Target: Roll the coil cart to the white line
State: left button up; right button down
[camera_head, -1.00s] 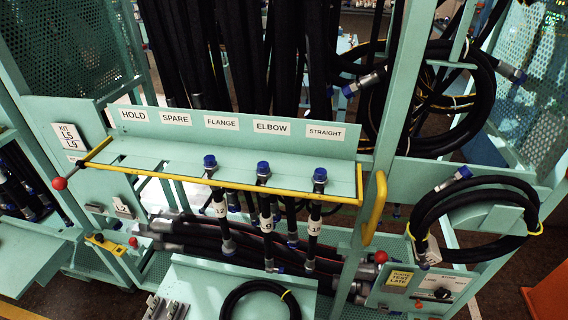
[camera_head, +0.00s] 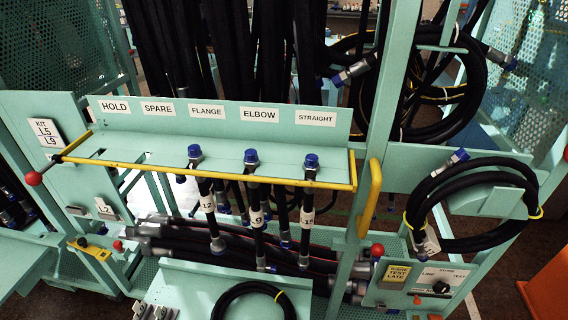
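A teal rack with a yellow-edged shelf (camera_head: 220,172) fills the middle of the head view, and an upright yellow handle (camera_head: 369,198) is on its right post. A black hose coil with yellow ties (camera_head: 433,200) hangs at its right side. A larger black coil (camera_head: 474,95) hangs behind. I cannot tell which part is the coil cart. A pale strip on the floor (camera_head: 473,304) shows at the lower right; I cannot tell whether it is the white line. Neither gripper is in view.
Several blue-capped hoses (camera_head: 251,156) stand in the shelf slots under name labels. Red knobs (camera_head: 34,179) stick out at the rack's edges. A control panel (camera_head: 432,284) is at the lower right. An orange object (camera_head: 546,290) stands at the right edge, with dark floor beside it.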

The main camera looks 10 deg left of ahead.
aim_at(179, 268)
jog(key=z, duration=0.45)
jog(key=k, duration=1)
jog(key=u, duration=1.3)
jog(key=i, duration=0.5)
jog(key=z, duration=0.15)
